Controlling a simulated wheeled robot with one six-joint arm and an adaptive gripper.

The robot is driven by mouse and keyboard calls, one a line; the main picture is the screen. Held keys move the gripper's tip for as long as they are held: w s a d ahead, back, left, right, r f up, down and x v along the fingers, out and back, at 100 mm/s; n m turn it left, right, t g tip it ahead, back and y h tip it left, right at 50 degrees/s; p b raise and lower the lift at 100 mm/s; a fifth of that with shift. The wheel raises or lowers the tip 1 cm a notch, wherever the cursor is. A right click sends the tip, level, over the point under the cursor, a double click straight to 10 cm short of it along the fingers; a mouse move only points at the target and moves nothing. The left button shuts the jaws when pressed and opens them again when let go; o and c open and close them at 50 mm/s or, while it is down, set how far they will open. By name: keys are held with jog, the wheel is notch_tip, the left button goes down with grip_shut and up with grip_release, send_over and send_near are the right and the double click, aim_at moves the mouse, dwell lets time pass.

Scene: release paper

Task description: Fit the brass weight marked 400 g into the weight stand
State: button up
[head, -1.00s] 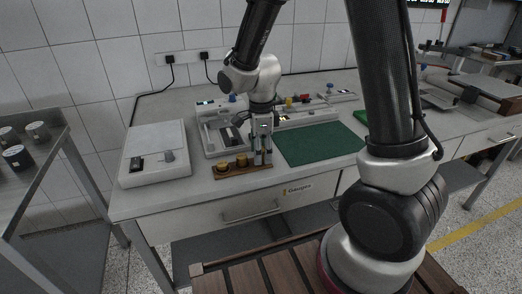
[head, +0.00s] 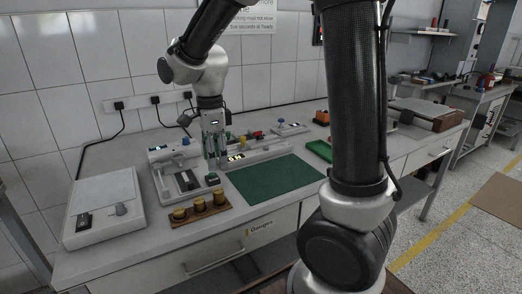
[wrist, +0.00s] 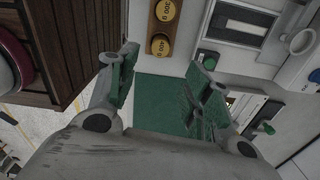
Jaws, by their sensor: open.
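The wooden weight stand (head: 186,221) lies near the front of the bench and carries three brass weights, at left (head: 179,215), middle (head: 199,205) and right (head: 219,197). In the wrist view, the brass weight marked 400 g (wrist: 160,45) is at the near end of the stand, in line with another brass weight (wrist: 166,10). It looks seated on the stand, but its depth is hard to judge. My gripper (head: 214,165) is open and empty, apart from the stand and just behind its right end. Its spread fingers also show in the wrist view (wrist: 165,68).
A green mat (head: 268,180) lies right of the stand. A white balance (head: 104,208) stands to the left, and a grey tray (head: 166,192) lies behind the stand. A long instrument with small coloured parts (head: 262,152) is behind the mat.

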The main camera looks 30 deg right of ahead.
jog(key=s+d+r+n+t, duration=0.2)
jog(key=s+d+r+n, duration=0.2)
jog(key=s+d+n, duration=0.3)
jog(key=s+d+r+n+t, duration=0.2)
jog(key=s+d+r+n, duration=0.3)
jog(key=s+n, duration=0.7)
jog(key=d, duration=0.2)
jog(key=shift+d+r+n, duration=0.2)
jog(key=shift+d+n, duration=0.1)
jog(key=shift+d, duration=0.1)
